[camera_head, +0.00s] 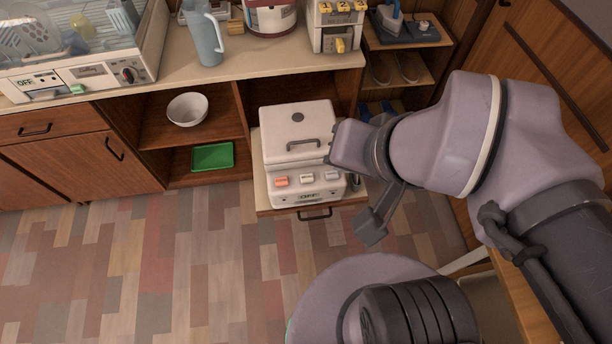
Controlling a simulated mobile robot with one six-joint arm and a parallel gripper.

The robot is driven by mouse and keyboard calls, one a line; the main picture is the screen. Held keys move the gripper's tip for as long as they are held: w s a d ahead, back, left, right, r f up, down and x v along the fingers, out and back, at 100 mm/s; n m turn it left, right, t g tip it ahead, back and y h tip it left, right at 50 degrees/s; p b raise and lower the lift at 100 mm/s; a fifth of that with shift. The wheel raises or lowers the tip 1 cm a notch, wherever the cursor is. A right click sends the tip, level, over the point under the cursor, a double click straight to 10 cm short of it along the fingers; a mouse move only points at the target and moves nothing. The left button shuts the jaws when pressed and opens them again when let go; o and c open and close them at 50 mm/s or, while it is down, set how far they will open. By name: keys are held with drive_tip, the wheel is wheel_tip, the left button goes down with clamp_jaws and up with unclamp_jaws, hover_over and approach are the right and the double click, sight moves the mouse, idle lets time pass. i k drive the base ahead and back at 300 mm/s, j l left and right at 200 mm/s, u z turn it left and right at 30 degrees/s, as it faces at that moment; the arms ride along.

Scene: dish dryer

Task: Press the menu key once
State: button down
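A white box-shaped appliance (298,150) with a lidded top and a handle stands on a low pulled-out shelf. Its front has an orange key (281,182), a pale key (306,177) and a grey-blue key (332,175) in a row, above a small display (310,195). The key labels are too small to read, so I cannot tell which one is the menu key. My gripper (340,147) is at the right side of the appliance, above and right of the keys. Its fingers are not clear, and I cannot tell whether it touches the appliance.
A dish dryer (90,75) with an OFF display, a green button and a dial stands on the counter (270,78) at left. A blue-grey jug (205,38) stands beside it. A white bowl (187,109) and a green tray (212,157) are on shelves below. The floor in front is clear.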

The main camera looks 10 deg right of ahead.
sight(305, 178)
drive_tip(key=i+j, duration=0.1)
drive_tip(key=j, duration=0.3)
drive_tip(key=i+j+z, duration=0.1)
drive_tip(key=j, duration=0.3)
drive_tip(key=i+j, duration=0.15)
drive_tip(key=j, duration=0.25)
drive_tip(key=i+j, duration=0.1)
drive_tip(key=j, duration=0.35)
drive_tip(key=l+z, duration=0.05)
